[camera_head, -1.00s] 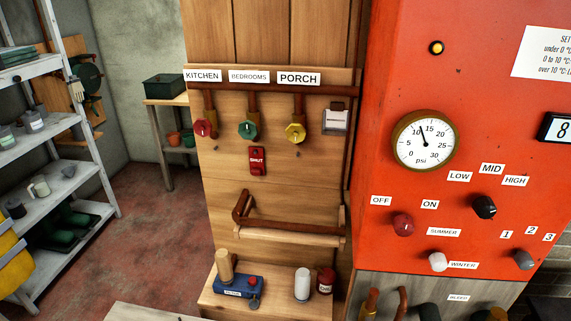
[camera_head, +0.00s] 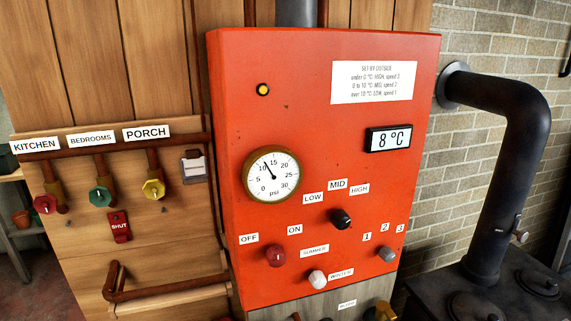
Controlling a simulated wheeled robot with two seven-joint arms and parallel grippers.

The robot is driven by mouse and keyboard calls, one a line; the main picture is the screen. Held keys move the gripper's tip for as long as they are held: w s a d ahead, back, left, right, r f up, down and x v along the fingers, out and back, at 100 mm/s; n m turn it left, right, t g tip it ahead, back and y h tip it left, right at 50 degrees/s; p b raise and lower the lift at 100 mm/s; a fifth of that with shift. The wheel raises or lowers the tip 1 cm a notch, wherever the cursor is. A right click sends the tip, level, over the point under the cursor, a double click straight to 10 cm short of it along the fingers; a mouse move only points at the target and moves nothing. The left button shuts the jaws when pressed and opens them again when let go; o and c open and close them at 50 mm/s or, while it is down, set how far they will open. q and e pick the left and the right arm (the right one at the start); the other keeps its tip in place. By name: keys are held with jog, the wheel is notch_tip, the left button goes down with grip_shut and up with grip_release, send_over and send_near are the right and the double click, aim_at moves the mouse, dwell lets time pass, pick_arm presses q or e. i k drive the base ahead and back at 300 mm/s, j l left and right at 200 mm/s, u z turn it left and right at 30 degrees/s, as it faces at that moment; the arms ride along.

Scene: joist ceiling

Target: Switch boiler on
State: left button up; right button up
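The boiler is a red-orange cabinet (camera_head: 225,120) in the middle of the view. A red knob (camera_head: 275,256) sits low on its left side, between an OFF label (camera_head: 249,238) and an ON label (camera_head: 295,230). Which label the knob points at is too small to tell. A small yellow lamp (camera_head: 263,90) is near the top left. The round psi gauge (camera_head: 271,176) reads a little above 10. A black knob (camera_head: 341,218) is below LOW, MID and HIGH. A white knob (camera_head: 317,279) is by SUMMER and WINTER. A grey knob (camera_head: 387,255) is below 1, 2, 3. Neither gripper shows.
A display (camera_head: 388,139) reads 8 °C below a white instruction card (camera_head: 373,82).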

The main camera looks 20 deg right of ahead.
aim_at(276, 257)
jog(key=k+l+z, duration=0.35)
jog(key=k, duration=0.15)
jog(key=k+l+z, duration=0.7)
jog(key=k+l, duration=0.2)
jog(key=l, duration=0.2)
